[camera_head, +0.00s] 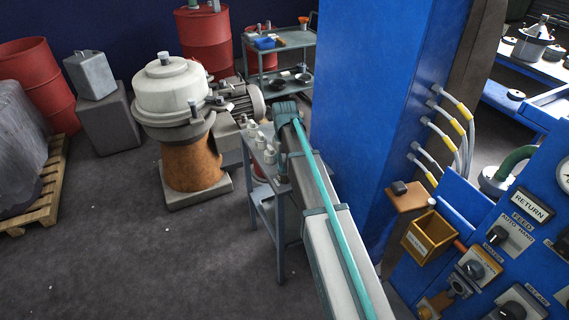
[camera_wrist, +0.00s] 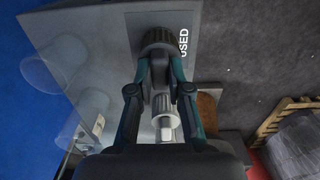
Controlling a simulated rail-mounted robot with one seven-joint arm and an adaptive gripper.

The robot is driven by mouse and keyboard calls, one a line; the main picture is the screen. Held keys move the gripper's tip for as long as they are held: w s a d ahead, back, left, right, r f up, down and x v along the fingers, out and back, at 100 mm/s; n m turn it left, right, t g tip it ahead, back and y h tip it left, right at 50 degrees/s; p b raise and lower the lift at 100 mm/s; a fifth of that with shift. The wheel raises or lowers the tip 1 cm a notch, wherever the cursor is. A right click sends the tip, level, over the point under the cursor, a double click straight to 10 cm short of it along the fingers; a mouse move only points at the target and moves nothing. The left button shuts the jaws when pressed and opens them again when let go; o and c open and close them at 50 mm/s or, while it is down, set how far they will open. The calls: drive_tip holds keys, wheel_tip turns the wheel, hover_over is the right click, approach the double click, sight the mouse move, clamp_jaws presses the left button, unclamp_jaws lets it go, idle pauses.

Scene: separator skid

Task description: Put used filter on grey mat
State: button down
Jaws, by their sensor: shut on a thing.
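In the wrist view, my gripper (camera_wrist: 159,62) has its two teal and black fingers closed on a dark ribbed cylinder, the used filter (camera_wrist: 158,36). The filter is in front of a flat grey surface marked "USED", the grey mat (camera_wrist: 186,62). I cannot tell whether the filter touches the mat or is held above it. In the head view my arm reaches toward the small cart (camera_head: 262,186), and the gripper and the filter are hidden there.
Several white pieces (camera_head: 269,153) stand on the cart. Clear cylinders (camera_wrist: 45,68) show at left in the wrist view. A centrifuge (camera_head: 172,90) on a rusty pedestal stands left of the cart. A blue column (camera_head: 365,110) rises close right of my arm.

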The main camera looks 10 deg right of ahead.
sight(285, 165)
drive_tip(key=shift+f, duration=0.1)
drive_tip(key=c, duration=1.1)
unclamp_jaws()
wheel_tip(285, 165, up, 12)
drive_tip(key=b, duration=0.2)
